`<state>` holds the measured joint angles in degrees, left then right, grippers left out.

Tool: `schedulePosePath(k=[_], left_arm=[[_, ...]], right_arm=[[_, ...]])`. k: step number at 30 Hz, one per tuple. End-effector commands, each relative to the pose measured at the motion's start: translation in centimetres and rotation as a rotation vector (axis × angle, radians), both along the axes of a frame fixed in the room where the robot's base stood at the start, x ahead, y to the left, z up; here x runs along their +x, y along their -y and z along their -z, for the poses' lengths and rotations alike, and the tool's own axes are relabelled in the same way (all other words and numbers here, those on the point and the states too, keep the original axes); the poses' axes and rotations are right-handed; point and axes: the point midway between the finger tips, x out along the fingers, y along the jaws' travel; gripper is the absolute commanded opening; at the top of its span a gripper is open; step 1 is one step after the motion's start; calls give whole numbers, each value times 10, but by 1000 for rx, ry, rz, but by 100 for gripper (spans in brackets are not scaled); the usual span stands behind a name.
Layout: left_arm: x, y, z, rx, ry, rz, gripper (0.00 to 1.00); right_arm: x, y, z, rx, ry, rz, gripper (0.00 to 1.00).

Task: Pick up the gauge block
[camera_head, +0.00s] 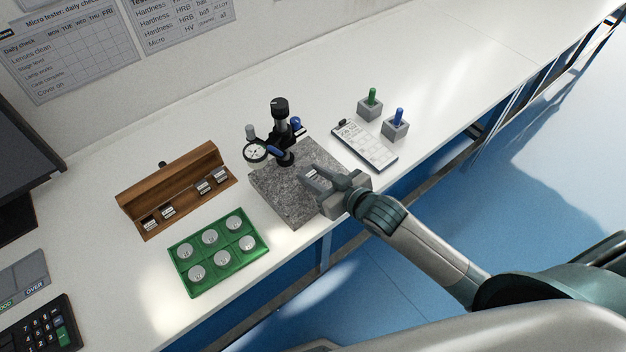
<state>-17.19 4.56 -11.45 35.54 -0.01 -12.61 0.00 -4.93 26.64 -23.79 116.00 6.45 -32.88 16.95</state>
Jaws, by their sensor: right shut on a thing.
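A small pale metal gauge block (311,173) with dark marking is at the grey granite plate (279,201), under the dial gauge stand (283,128). My right gripper (309,170) reaches over the plate from the right, and its two fingers are shut on this block. The fingers partly cover the block, and I cannot tell whether it touches the plate. Several other blocks (168,212) lie in an open wooden case (180,208) at the left. My left gripper is not in view.
A green tray (218,253) with several round silver discs sits left of the plate. A clipboard (364,146) and two grey holders with a green pin (372,97) and a blue pin (398,117) stand to the right. The bench is clear at the far right.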

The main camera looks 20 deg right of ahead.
Motion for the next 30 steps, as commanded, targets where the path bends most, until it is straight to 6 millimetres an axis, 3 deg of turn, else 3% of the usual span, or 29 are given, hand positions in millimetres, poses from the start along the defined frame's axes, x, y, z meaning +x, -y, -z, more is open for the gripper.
schedulePosePath(k=[3, 18, 30], left_arm=[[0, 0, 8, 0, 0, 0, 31], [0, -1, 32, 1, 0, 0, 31], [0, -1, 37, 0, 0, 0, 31]], right_arm=[[1, 3, -19, -2, 6, -1, 0], [-6, 91, -69, -5, 4, -1, 0], [-8, 116, -86, 0, 1, 0, 0]])
